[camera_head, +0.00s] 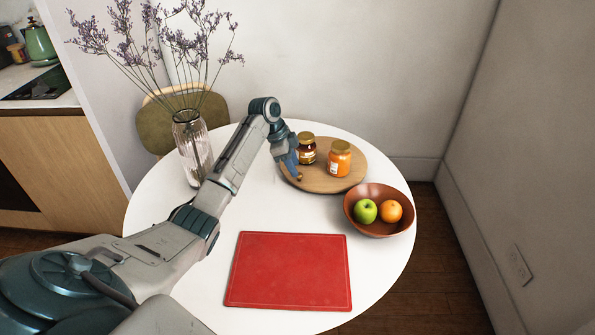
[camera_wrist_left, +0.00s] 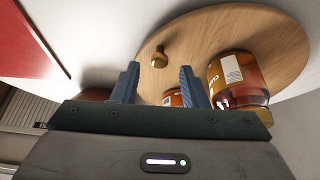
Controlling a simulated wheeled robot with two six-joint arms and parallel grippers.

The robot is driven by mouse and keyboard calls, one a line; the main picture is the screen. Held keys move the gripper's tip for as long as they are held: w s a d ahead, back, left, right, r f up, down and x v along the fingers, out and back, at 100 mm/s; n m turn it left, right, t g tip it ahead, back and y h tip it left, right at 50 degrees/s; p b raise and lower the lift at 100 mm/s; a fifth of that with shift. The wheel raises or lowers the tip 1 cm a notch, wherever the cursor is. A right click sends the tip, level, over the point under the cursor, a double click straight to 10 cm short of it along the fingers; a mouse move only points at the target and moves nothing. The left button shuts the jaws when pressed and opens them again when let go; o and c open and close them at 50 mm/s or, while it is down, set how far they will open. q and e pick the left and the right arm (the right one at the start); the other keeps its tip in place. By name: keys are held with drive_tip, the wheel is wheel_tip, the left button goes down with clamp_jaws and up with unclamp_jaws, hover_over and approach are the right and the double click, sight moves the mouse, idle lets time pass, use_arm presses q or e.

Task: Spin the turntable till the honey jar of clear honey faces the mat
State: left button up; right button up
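The round wooden turntable (camera_head: 325,183) stands at the back of the white table; it also shows in the left wrist view (camera_wrist_left: 262,30). On it are an amber jar with a gold lid (camera_head: 307,150) and, to its right, a bright orange jar with a gold lid (camera_head: 339,160). The wrist view shows the amber jar (camera_wrist_left: 240,75) upside down; its label is too small to read surely. My left gripper (camera_head: 294,172) is open at the turntable's left edge. A small knob (camera_wrist_left: 159,58) shows between its fingertips, untouched. The red mat (camera_head: 290,271) lies at the front. My right gripper is out of view.
A brown bowl (camera_head: 354,212) with a green apple (camera_head: 365,211) and an orange (camera_head: 391,211) stands right of the turntable, close to it. A glass vase (camera_head: 194,150) of dried flowers stands at the left, behind my arm. The table between turntable and mat is clear.

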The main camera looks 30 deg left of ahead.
use_arm(q)
drive_tip(key=shift+x, duration=1.85)
clamp_jaws()
